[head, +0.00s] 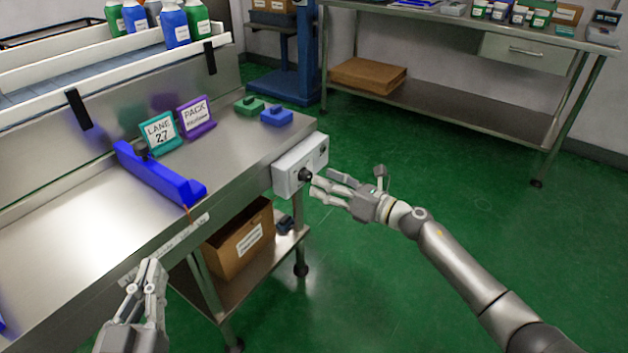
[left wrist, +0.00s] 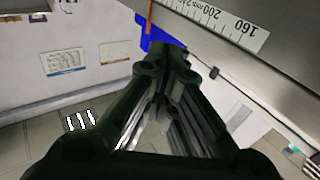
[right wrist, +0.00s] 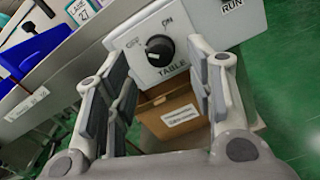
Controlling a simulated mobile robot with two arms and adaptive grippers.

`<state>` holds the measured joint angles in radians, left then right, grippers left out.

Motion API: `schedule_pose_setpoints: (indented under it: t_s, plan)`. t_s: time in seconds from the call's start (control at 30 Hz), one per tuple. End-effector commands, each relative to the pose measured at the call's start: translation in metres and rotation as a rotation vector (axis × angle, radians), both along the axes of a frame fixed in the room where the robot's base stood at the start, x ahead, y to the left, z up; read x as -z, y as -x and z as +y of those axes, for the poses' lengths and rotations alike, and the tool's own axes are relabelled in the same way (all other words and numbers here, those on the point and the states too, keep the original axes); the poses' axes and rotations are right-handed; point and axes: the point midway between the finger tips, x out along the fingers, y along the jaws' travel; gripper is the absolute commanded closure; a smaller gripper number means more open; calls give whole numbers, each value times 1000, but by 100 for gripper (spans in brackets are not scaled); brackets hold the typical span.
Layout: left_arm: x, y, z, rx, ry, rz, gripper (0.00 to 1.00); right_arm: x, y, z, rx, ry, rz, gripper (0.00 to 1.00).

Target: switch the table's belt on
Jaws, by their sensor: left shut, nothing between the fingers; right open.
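A white control box (head: 291,170) is on the table's right end. Its black rotary knob (head: 304,175) faces my right gripper (head: 321,185). In the right wrist view the knob (right wrist: 159,49) sits above a TABLE label, with OFF at its upper left and ON at its upper right. I cannot clearly tell which mark it points to. My right gripper is open, its fingers to either side of the knob in that view; contact cannot be made out. My left gripper (head: 151,274) is shut and empty by the table's front edge.
The steel table (head: 75,215) carries a blue bar-shaped piece (head: 160,178), a LANE 27 sign (head: 160,132) and a purple PACK sign (head: 196,116). A cardboard box (head: 240,238) stands on the shelf below. Green floor right of the table is clear.

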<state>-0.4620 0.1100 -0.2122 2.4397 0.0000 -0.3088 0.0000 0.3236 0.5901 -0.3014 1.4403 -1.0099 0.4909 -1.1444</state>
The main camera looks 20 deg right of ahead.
Motion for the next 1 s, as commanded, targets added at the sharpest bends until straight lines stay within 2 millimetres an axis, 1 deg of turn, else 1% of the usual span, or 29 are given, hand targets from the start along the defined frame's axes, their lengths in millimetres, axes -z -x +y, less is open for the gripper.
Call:
schedule_pose_setpoints:
  t_s: [0.03,0.1,0.27,0.4,0.63,0.67,1.0]
  plan:
    - [-3,0,-1,1,6,-20,100,0,-7,6,-1,-2,-1,51]
    - [-8,0,-1,3,12,-47,100,0,-15,12,-2,-2,-1,51]
    - [-18,2,-2,6,27,-100,100,0,-28,22,0,-2,0,51]
    - [-22,2,-3,6,31,-119,100,0,-32,25,0,-2,2,51]
    - [-22,2,-3,7,32,-121,100,0,-32,26,0,-2,1,51]
    - [-22,2,-3,7,32,-121,100,0,-32,26,0,-2,1,52]
    - [-22,2,-3,6,32,-120,100,0,-32,25,0,-2,1,96]
